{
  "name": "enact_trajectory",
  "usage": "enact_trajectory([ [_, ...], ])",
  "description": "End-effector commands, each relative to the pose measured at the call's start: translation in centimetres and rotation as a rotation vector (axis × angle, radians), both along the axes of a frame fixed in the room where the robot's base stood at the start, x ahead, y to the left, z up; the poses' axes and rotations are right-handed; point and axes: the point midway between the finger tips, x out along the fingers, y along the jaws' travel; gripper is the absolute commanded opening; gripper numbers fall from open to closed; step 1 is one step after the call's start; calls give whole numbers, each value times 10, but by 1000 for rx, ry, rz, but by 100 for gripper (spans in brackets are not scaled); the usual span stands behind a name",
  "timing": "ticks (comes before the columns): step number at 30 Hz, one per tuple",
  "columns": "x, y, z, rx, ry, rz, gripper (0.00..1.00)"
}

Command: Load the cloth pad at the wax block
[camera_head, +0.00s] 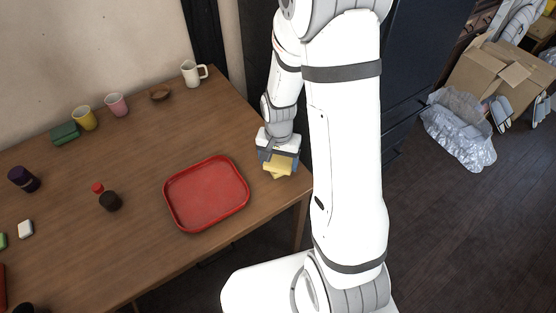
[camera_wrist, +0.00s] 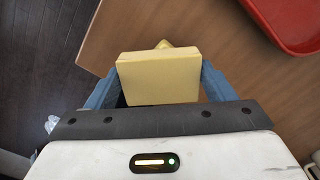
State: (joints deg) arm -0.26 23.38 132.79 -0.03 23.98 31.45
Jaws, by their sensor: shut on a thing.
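My gripper (camera_head: 278,154) is at the right end of the wooden table, pointing down. It is shut on a pale yellow, block-shaped pad (camera_wrist: 158,77), which I take to be the cloth pad. The pad also shows in the head view (camera_head: 279,162), just below the fingers. A second, deeper yellow piece (camera_wrist: 163,44), likely the wax block, peeks out from behind the pad in the wrist view. In the head view this wax block (camera_head: 277,174) shows under the pad near the table edge, mostly hidden. I cannot tell whether the two touch.
A red tray (camera_head: 168,207) lies left of my gripper on the table (camera_head: 140,160). A white mug (camera_head: 190,73), brown bowl (camera_head: 160,93), pink cup (camera_head: 117,105) and yellow cup (camera_head: 85,118) stand at the back. A dark red-topped bottle (camera_head: 109,200) is left of the tray.

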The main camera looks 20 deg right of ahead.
Motion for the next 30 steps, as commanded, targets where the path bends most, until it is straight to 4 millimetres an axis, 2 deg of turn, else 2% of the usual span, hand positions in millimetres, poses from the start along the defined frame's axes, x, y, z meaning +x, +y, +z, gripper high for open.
enact_trajectory([
  [1, 0, 0, 8, 0, -1, 0, 58],
  [18, 1, 0, 53, 0, -2, 0, 58],
  [30, 1, 0, 53, 0, -2, 0, 58],
])
